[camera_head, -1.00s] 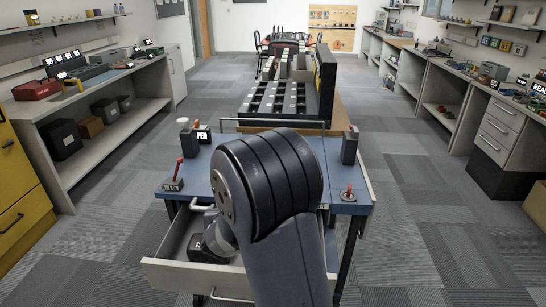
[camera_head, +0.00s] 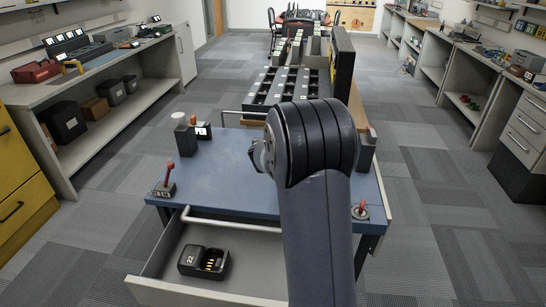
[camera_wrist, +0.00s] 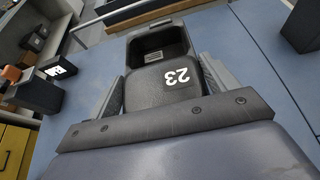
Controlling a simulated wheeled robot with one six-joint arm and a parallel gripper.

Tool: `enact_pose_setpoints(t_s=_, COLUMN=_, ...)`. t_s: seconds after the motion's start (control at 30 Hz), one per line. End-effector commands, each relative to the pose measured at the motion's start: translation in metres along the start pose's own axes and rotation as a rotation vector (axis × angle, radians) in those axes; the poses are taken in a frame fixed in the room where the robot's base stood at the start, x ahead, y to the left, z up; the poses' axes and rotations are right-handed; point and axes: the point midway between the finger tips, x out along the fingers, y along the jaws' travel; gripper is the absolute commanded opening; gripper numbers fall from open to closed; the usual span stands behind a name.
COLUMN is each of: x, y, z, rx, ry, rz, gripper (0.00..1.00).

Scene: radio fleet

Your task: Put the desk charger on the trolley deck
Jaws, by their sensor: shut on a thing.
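The desk charger (camera_wrist: 165,75), black with an empty pocket and a white "23", sits between the fingers of my gripper (camera_wrist: 163,80) in the wrist view. My gripper is shut on it. The blue trolley deck (camera_wrist: 95,65) shows around and beneath it; I cannot tell whether they touch. In the head view my arm hides the gripper and held charger, and the blue deck (camera_head: 225,165) stretches left of the arm. A second black charger unit (camera_head: 204,262) with gold contacts lies in the open drawer below the deck.
The drawer (camera_head: 160,290) stands open at the front. Red-levered devices stand at the deck's front left (camera_head: 165,181) and front right (camera_head: 361,210). Dark upright units stand at the back left (camera_head: 186,139) and back right (camera_head: 366,151). The deck's left middle is clear.

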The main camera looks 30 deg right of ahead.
Motion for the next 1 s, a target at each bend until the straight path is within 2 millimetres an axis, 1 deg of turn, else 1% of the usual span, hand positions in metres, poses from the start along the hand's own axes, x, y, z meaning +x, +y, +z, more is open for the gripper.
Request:
enact_pose_setpoints(t_s=0.07, x=0.004, y=0.0, z=-0.007, rx=-0.001, ry=0.0, rz=-0.001, gripper=0.5)
enact_pose_setpoints(t_s=0.2, x=0.015, y=0.0, z=-0.033, rx=-0.002, ry=0.002, rz=-0.001, gripper=0.5)
enact_pose_setpoints(t_s=0.3, x=0.022, y=0.0, z=-0.048, rx=-0.002, ry=0.0, rz=-0.001, gripper=0.5)
enact_pose_setpoints(t_s=0.47, x=0.027, y=0.0, z=-0.06, rx=-0.001, ry=0.0, rz=-0.001, gripper=0.5)
enact_pose_setpoints(t_s=0.67, x=0.039, y=0.0, z=-0.086, rx=-0.002, ry=0.001, rz=-0.001, gripper=0.5)
enact_pose_setpoints(t_s=0.77, x=0.041, y=0.0, z=-0.09, rx=-0.001, ry=-0.001, rz=0.0, gripper=0.5)
enact_pose_setpoints(t_s=1.0, x=0.041, y=0.0, z=-0.09, rx=0.001, ry=-0.002, rz=0.0, gripper=0.5)
